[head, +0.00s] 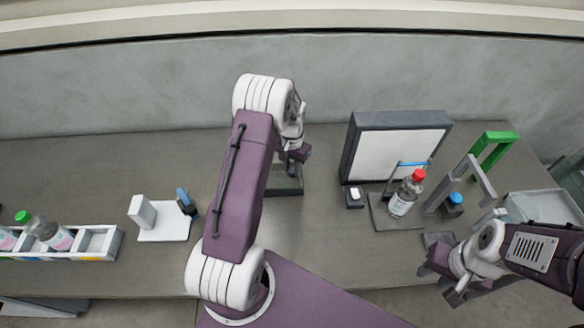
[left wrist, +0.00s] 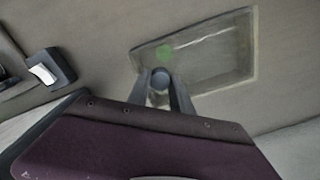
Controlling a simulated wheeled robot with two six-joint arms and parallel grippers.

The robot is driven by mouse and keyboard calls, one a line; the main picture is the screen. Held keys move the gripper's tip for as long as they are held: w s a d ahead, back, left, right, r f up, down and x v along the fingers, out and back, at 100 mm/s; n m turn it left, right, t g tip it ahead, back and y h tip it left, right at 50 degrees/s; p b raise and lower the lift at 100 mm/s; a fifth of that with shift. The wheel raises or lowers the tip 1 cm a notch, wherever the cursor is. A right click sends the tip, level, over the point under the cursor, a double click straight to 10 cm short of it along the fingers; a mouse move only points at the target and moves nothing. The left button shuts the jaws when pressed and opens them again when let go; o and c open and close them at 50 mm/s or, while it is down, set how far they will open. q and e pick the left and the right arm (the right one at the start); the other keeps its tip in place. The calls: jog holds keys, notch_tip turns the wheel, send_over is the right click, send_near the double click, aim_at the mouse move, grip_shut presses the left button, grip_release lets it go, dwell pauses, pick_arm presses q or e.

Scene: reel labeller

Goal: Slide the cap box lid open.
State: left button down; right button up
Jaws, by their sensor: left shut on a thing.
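The cap box (head: 285,192) is a shallow grey tray on the bench, partly hidden behind my left arm in the head view. In the left wrist view the cap box (left wrist: 247,50) shows a see-through lid (left wrist: 205,58) and a blurred green cap (left wrist: 166,50). My left gripper (left wrist: 160,86) is shut on the lid's round grey knob (left wrist: 160,75), at the box's near edge. How far the lid stands open is not clear. My right gripper (head: 447,280) is empty near the bench's front right; its finger gap is unclear.
A crate with bottles (head: 105,242) and a white stand (head: 165,222) are at left. A framed white panel (head: 398,153), a small switch box (head: 353,196), a red-capped bottle (head: 403,198) and a green-topped frame (head: 490,150) stand at right.

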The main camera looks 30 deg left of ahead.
pick_arm(q)
jog(key=shift+w+r, duration=0.15)
dwell(0.8)
